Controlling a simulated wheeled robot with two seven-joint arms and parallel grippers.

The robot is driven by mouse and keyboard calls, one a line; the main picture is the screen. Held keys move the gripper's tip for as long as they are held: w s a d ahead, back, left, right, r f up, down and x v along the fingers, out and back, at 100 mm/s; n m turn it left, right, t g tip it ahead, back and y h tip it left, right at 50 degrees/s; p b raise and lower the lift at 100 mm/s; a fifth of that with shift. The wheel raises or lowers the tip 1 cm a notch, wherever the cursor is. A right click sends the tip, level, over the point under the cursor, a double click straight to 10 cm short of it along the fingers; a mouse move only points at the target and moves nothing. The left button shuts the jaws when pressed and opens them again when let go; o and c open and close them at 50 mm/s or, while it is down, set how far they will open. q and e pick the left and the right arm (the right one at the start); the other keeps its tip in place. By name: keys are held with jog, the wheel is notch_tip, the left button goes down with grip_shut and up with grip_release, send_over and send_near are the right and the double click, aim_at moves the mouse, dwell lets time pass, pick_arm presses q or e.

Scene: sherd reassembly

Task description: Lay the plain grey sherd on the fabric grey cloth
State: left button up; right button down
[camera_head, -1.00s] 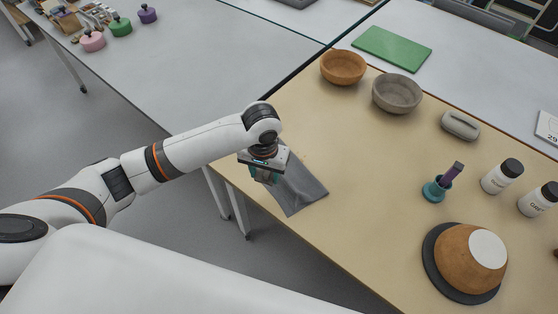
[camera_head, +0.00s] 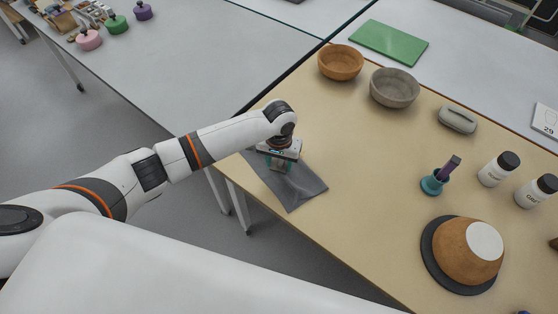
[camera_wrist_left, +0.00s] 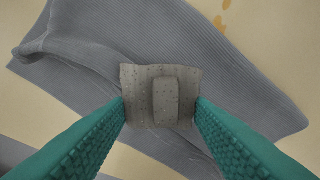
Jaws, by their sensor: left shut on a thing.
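The plain grey sherd (camera_wrist_left: 135,82) is a speckled, roughly square piece with a raised block in its middle, seen in the left wrist view. My left gripper (camera_wrist_left: 160,110) is shut on it, with the teal fingers at its two sides. In the head view my left gripper (camera_head: 279,166) is over the grey cloth (camera_head: 302,193), and the sherd cannot be made out there. The ribbed, creased cloth also shows in the left wrist view (camera_wrist_left: 235,90), behind the sherd. I cannot tell whether the sherd touches it. My right gripper is not in view.
On the tan table (camera_head: 345,230) stand a brown bowl (camera_head: 341,64), a grey bowl (camera_head: 395,89), a grey lidded case (camera_head: 457,120), a teal holder (camera_head: 432,185), white bottles (camera_head: 493,174) and an upturned brown bowl (camera_head: 462,255). The table around the cloth is clear.

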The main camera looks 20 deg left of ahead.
aim_at(279, 165)
pick_arm(q)
jog(key=shift+f, duration=0.6)
jog(key=o, duration=1)
notch_tip(279, 165, up, 13)
jog(key=shift+r, duration=0.1)
jog(key=shift+s, duration=0.1)
